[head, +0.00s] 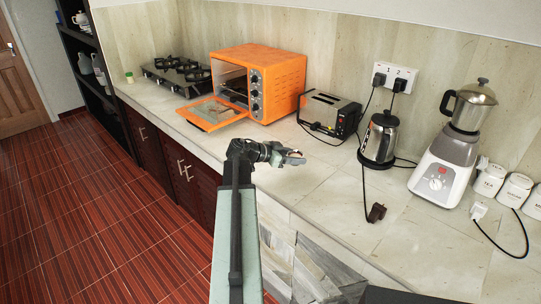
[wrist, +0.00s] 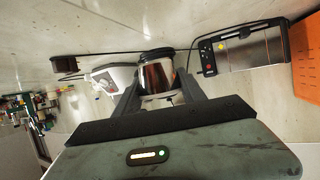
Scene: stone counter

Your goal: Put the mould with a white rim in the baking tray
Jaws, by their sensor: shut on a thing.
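My gripper (head: 290,156) is shut on a small mould (head: 295,161), held above the counter front at mid-picture in the head view. The mould looks pale and is too small there to make out its rim well. In the wrist view my gripper (wrist: 160,98) points towards the kettle, and a pale edge shows low between the fingers. The orange toaster oven (head: 276,75) stands at the back with its door (head: 212,112) folded down. A flat, brownish-grey surface shows at the door and opening; I cannot tell the baking tray apart from the door there.
A toaster (head: 329,113), a kettle (head: 379,138) with a cord and loose plug (head: 376,212), and a blender (head: 445,165) stand right of the oven. Canisters (head: 489,179) are at the far right. A hob (head: 178,73) is left. The counter before the toaster is clear.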

